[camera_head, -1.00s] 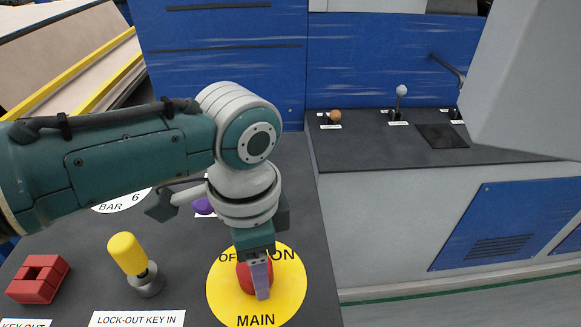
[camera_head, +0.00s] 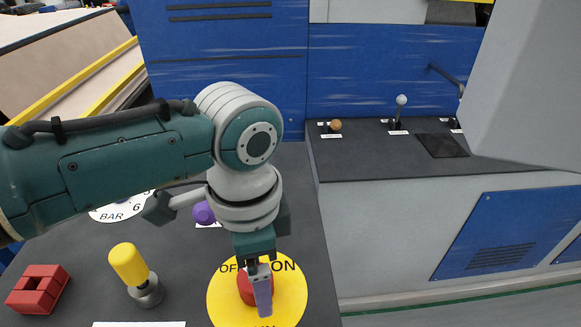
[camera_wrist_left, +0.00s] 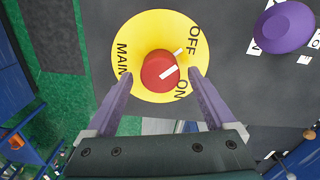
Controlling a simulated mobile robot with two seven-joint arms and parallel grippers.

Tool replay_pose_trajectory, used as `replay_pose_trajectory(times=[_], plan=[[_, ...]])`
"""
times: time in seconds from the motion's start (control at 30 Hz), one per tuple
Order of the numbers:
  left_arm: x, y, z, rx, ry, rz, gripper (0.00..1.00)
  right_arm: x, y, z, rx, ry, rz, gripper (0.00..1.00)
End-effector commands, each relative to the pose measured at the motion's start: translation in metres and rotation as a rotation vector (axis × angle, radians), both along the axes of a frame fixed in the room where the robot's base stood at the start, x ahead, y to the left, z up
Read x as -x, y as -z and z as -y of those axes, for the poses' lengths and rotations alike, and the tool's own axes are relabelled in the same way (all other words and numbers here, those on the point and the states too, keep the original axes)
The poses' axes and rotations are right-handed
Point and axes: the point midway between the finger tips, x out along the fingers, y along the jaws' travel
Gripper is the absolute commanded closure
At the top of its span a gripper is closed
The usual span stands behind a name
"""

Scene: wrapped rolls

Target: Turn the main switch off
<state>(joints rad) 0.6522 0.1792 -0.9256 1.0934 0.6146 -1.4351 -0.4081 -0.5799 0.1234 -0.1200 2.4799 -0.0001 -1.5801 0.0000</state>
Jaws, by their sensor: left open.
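The main switch is a red round knob (camera_head: 246,287) on a yellow disc (camera_head: 222,304) marked OFF, ON and MAIN. In the left wrist view the red knob (camera_wrist_left: 154,68) carries a white line slanting up and right, between the ON and OFF lettering. My left gripper (camera_wrist_left: 160,76) is open, with its purple fingers on either side of the knob. In the head view my left gripper (camera_head: 260,288) points down over the disc, one finger hiding part of the knob. I cannot tell whether the fingers touch it. My right gripper is not in view.
A yellow-topped knob (camera_head: 128,264) and a red block-shaped part (camera_head: 38,289) sit left of the disc. A purple knob (camera_head: 203,213) is behind, beside my wrist; it also shows in the wrist view (camera_wrist_left: 284,27). A lower counter (camera_head: 365,155) with small levers stands at right.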

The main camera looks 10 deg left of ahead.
Motion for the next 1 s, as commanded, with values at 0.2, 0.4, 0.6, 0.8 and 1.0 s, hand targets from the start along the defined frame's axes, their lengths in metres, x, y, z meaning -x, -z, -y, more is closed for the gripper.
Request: replay_pose_trajectory(times=[0.2,0.4,0.6,0.8,1.0], plan=[[-0.001,-0.043,-0.001,0.000,0.000,0.007,0.11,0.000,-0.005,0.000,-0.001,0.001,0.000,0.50],[-0.001,-0.076,0.000,0.001,0.000,0.005,0.11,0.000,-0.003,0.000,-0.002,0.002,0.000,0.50],[0.000,-0.088,-0.001,0.000,-0.002,0.001,0.11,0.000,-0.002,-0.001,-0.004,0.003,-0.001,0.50],[0.000,-0.088,-0.001,0.000,-0.002,0.001,0.11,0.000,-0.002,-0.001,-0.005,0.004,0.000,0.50],[0.013,-0.080,0.009,0.040,-0.015,0.003,0.11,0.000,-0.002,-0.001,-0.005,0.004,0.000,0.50]])
